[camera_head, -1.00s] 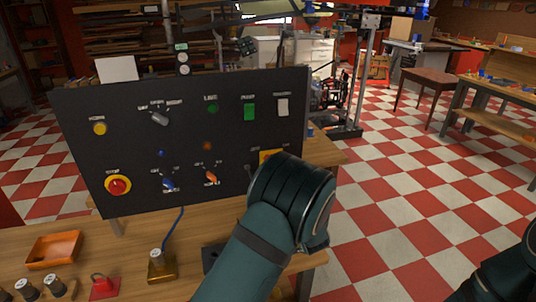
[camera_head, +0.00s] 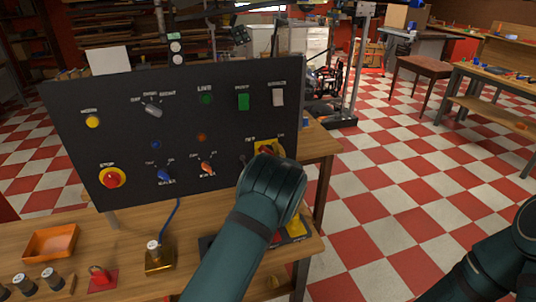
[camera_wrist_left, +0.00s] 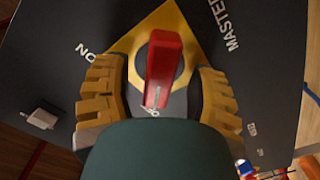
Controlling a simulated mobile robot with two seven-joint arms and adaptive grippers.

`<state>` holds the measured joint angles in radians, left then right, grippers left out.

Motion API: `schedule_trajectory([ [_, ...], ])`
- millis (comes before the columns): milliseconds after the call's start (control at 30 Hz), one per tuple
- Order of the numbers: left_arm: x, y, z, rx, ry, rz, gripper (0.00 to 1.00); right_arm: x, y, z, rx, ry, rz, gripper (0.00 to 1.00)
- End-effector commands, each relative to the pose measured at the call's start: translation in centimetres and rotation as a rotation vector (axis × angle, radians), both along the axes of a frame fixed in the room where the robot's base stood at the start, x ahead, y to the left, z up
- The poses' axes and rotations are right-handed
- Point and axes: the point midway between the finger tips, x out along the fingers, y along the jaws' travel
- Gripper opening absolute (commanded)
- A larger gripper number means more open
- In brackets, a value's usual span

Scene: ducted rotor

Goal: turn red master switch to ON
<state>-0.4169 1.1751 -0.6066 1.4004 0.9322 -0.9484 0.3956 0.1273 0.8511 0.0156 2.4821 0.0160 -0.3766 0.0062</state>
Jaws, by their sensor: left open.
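The red master switch handle (camera_wrist_left: 162,70) sits on a yellow plate (camera_wrist_left: 128,42) on the black panel. In the left wrist view it lies lengthwise between the two yellow fingers of my left gripper (camera_wrist_left: 160,82), which is open, one finger on each side. Whether they touch it is unclear. The handle's lower end points at a partly hidden label; the ON label (camera_wrist_left: 85,50) is to its left. In the head view the yellow plate (camera_head: 262,146) shows above my left wrist, which hides the fingers. My right arm enters at the lower right; its gripper is out of view.
An orange tray (camera_head: 50,243) and small parts lie on the wooden bench. The floor to the right is open.

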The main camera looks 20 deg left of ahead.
Motion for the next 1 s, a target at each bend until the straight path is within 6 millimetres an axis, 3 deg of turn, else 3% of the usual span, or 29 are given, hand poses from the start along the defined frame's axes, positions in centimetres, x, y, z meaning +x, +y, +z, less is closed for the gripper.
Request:
schedule_trajectory([
  [433, 0.82, 0.57, 0.02, 0.000, 0.000, 0.000, 0.57, 0.02, 0.00, 0.02, 0.000, 0.000, 0.000, 0.47],
  [467, 0.82, 0.57, 0.01, 0.000, 0.000, 0.000, 0.53, 0.02, 0.00, 0.02, 0.000, 0.000, 0.000, 0.47],
  [600, 0.81, 0.55, 0.02, 0.000, 0.000, 0.000, 0.04, 0.02, 0.00, 0.02, 0.000, 0.000, 0.000, 0.47],
  [633, 0.81, 0.55, 0.02, 0.000, 0.000, 0.000, 0.00, 0.02, 0.00, 0.02, 0.000, 0.000, 0.000, 0.47],
  [1000, 0.82, 0.57, 0.07, 0.009, 0.004, 0.000, 0.00, 0.00, 0.00, -0.02, 0.000, 0.000, 0.000, 0.47],
])
